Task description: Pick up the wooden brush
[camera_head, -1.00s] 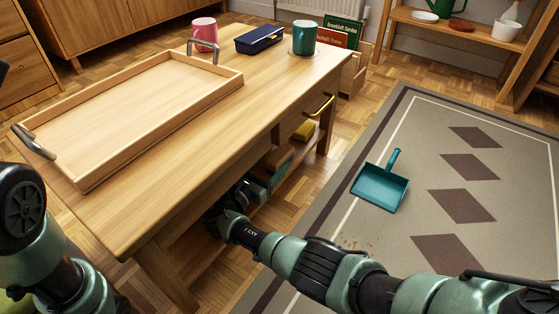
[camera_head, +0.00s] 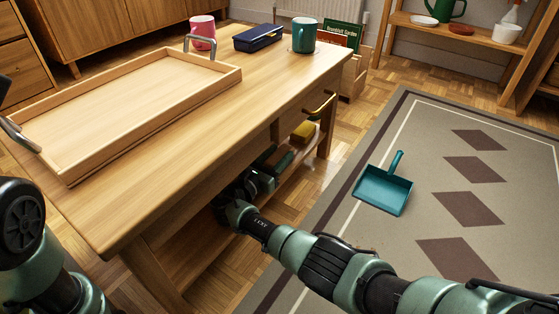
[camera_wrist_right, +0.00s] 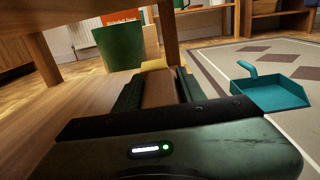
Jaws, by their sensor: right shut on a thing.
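The wooden brush (camera_wrist_right: 160,88) shows in the right wrist view as a brown wooden piece between the two dark green fingers of my right gripper (camera_wrist_right: 158,84). My right gripper is shut on it. In the head view my right gripper (camera_head: 273,162) reaches in under the table top, over the lower shelf, and the brush cannot be made out there.
The wooden table (camera_head: 190,130) bears a tray (camera_head: 160,123), pink mug (camera_head: 203,33), blue case (camera_head: 258,38) and teal mug (camera_head: 304,36). A teal dustpan (camera_head: 384,190) lies on the rug (camera_head: 430,135), clear of my arm.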

